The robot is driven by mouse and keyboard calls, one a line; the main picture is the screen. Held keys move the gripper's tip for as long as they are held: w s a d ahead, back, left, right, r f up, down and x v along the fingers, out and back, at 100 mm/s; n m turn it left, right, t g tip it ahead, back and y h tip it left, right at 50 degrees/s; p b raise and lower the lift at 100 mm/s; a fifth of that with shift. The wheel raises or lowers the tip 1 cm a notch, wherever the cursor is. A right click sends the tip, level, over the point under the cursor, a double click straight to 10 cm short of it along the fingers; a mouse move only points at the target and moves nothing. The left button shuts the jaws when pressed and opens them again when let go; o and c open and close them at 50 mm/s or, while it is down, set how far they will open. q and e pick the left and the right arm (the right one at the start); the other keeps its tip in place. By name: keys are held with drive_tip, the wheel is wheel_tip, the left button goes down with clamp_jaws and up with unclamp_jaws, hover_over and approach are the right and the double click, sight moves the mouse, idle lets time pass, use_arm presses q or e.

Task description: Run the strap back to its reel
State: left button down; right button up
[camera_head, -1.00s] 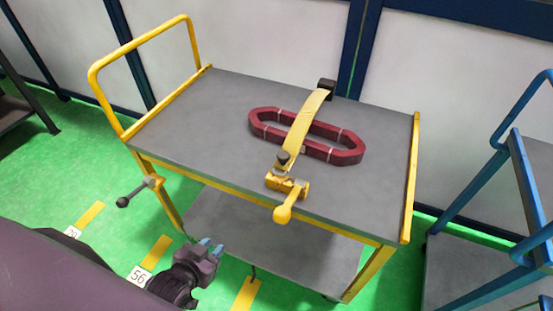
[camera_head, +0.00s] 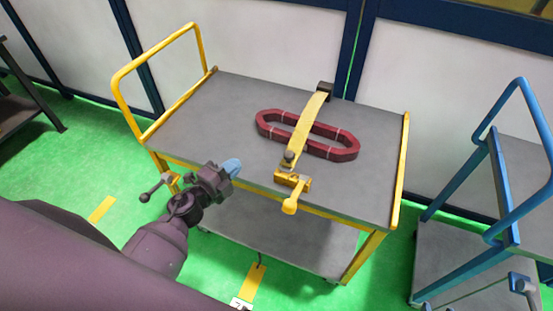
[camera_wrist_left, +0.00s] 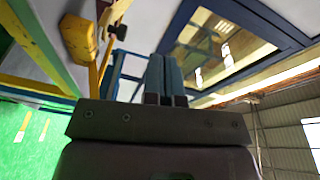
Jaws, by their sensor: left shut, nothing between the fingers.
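A yellow strap (camera_head: 308,127) runs over a dark red oblong coil (camera_head: 342,142) on the grey top of a yellow trolley (camera_head: 222,97). Its far end meets a dark block (camera_head: 325,89) at the back edge. Its near end meets a yellow ratchet with a handle (camera_head: 292,186) at the front edge. The ratchet handle also shows in the left wrist view (camera_wrist_left: 78,38), at upper left. My left gripper (camera_head: 232,167) is shut and empty, by the trolley's front edge, left of the ratchet and apart from it. Its blue fingers are together in the wrist view (camera_wrist_left: 164,76). My right gripper is out of view.
A crank with a dark knob (camera_head: 158,186) sticks out at the trolley's front left, close to my left arm. A blue trolley (camera_head: 500,200) stands at the right. The left part of the grey top is clear.

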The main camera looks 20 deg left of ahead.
use_arm(q)
wheel_tip(320, 180, down, 3)
drive_tip(key=s+d+m+g+h, duration=0.2)
drive_tip(key=m+g, duration=0.1)
drive_tip(key=m, duration=0.1)
drive_tip(key=h, duration=0.1)
approach(285, 157)
drive_tip(key=shift+m, duration=0.3)
drive_tip(key=x, duration=0.6)
drive_tip(key=shift+w+d+f+b, duration=0.15)
drive_tip(key=shift+f+b, duration=0.05)
drive_tip(key=shift+b, duration=0.1)
drive_tip(key=shift+w+d, duration=0.2)
drive_tip(key=shift+w, duration=0.2)
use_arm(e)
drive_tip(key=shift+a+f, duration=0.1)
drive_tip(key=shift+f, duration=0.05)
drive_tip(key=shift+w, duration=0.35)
use_arm(q)
drive_tip(key=shift+w, duration=0.2)
